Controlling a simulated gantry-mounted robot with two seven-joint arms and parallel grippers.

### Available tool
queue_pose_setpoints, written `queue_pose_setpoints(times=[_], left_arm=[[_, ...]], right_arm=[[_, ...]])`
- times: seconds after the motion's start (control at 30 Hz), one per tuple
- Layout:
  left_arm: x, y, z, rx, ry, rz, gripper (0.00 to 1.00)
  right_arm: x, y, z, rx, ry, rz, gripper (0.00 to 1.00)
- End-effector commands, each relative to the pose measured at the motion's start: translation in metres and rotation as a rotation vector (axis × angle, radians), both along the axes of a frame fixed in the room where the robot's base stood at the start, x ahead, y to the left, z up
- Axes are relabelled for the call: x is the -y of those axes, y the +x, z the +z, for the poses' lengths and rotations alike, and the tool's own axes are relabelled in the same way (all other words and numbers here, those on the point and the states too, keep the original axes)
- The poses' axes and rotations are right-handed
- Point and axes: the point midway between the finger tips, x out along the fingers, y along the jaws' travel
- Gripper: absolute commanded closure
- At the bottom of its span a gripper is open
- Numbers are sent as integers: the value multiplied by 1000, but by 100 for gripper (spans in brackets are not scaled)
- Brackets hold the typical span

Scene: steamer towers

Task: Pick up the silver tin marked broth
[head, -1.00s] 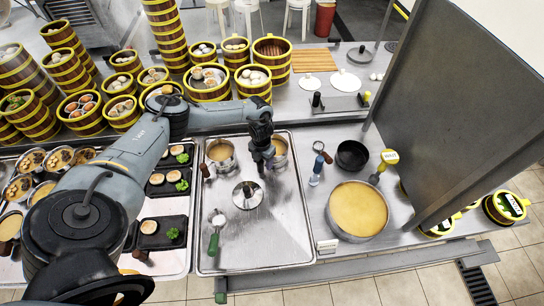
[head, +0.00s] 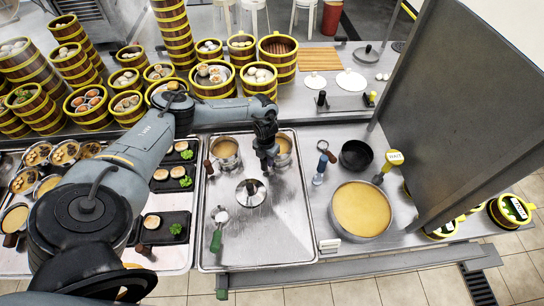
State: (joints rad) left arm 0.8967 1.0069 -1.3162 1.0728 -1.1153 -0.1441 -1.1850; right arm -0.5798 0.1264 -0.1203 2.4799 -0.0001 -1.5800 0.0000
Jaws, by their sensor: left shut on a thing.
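Two small silver tins with tan liquid stand at the back of the metal tray (head: 262,228). The left tin (head: 225,150) has a brown handle beside it. The right tin (head: 284,147) is partly hidden by my left gripper (head: 268,166), which points down at its left side. My left gripper looks shut on this right tin's near-left edge, though the fingertips are dark and the contact is hard to see. The tin looks upright and in or just above the tray. I cannot read a broth marking on either tin. My right gripper is not in view.
A silver cone-shaped lid (head: 250,192) and a green-handled ladle (head: 217,236) lie in the tray. To the right are a large pan of yellow liquid (head: 362,208), a black bowl (head: 356,156) and a tall grey panel (head: 450,110). Bamboo steamers (head: 212,88) crowd the back.

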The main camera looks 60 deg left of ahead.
Motion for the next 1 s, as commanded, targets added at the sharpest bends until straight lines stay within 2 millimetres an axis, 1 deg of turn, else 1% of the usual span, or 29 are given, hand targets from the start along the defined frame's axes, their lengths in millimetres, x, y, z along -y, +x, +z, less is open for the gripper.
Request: queue_pose_setpoints(times=[0.27, 0.37, 0.5, 0.57, 0.8, 1.0], left_arm=[[0, 1, 11, 4, -1, -1, 100], [-1, 2, 21, 5, 1, 0, 100], [-1, 2, 44, 6, 0, 0, 100], [13, 9, 49, 6, -4, -3, 100], [55, 31, 77, 7, -4, -4, 100], [82, 45, 96, 5, -1, -2, 100]], right_arm=[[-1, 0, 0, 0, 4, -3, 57], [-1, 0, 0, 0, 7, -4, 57], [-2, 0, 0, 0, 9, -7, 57], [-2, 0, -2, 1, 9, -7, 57], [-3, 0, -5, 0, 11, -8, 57], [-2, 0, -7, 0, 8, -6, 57]])
